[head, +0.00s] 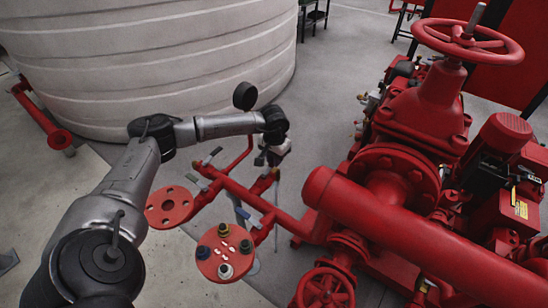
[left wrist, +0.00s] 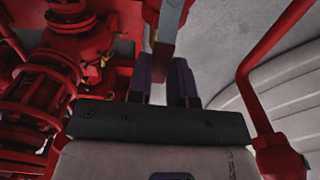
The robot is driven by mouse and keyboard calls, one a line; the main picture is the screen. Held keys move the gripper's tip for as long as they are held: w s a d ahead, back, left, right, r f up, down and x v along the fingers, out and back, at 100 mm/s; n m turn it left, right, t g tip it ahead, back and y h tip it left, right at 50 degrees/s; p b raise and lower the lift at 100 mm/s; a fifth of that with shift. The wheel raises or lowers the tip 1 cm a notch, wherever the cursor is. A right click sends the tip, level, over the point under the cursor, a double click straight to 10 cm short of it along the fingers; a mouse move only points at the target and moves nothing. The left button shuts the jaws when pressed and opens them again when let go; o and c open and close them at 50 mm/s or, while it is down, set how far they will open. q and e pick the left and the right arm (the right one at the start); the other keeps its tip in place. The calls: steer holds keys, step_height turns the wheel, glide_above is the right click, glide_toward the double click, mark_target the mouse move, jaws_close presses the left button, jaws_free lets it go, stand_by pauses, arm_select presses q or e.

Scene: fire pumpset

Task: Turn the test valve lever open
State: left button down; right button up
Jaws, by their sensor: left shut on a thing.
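My left gripper (head: 270,157) is at the red test pipework in the middle of the head view, and its fingers are small and partly hidden there. My right gripper is in neither view.
A red round plate with coloured caps (head: 224,252) and a red flange (head: 169,206) stand below the gripper. A large pale tank (head: 150,65) is behind. The red pump and its thick pipe (head: 400,230) fill the right side. Grey floor (head: 335,85) lies between.

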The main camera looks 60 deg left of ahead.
arm_select(q)
steer(key=shift+r, duration=0.1)
steer(key=c, duration=1)
jaws_free()
step_height(320, 180, up, 14)
steer(key=p, duration=0.2)
steer(key=shift+p, duration=0.3)
